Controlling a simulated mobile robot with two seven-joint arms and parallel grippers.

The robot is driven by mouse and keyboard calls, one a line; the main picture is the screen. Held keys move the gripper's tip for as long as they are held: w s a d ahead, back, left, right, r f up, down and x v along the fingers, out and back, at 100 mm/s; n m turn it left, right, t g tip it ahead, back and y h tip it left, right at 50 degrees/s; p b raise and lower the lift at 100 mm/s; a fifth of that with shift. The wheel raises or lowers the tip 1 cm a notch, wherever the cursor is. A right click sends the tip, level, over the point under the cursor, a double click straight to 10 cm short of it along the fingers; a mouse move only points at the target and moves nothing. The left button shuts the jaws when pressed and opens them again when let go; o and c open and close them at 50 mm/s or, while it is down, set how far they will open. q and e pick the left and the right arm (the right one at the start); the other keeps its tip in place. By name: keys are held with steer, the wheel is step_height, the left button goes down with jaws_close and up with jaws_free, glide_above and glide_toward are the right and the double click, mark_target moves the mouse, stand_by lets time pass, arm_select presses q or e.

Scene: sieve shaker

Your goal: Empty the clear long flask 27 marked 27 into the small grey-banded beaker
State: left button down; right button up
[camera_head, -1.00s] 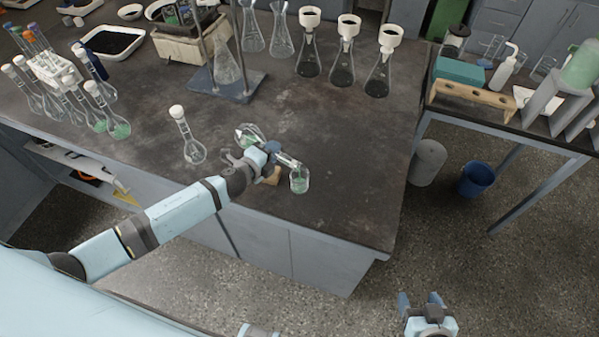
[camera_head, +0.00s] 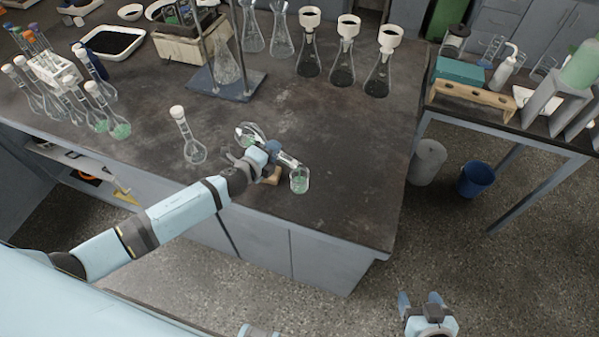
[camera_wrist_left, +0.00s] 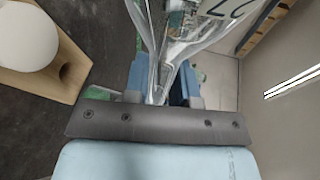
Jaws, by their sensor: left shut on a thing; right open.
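The clear long flask 27 (camera_head: 249,134) is tipped over, with its round bulb up at the left and its neck slanting down to the right. My left gripper (camera_head: 275,151) is shut on its neck. In the left wrist view the flask (camera_wrist_left: 165,45) passes between the fingers, with part of a dark marking at the top. The small beaker (camera_head: 299,181) stands upright near the bench's front edge, with green contents, under the flask's mouth. I cannot make out its grey band. My right gripper (camera_head: 420,299) is open and empty above the floor.
A stoppered flask (camera_head: 190,138) stands just left of my left gripper. A small wooden block (camera_head: 271,177) is beside the beaker; the left wrist view shows a white round thing on wood (camera_wrist_left: 28,38). Several flasks with funnels stand behind. The bench's right part is clear.

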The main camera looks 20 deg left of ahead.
arm_select(q)
steer(key=shift+r+m, duration=0.25)
steer(key=shift+m, duration=0.05)
stand_by(0.5)
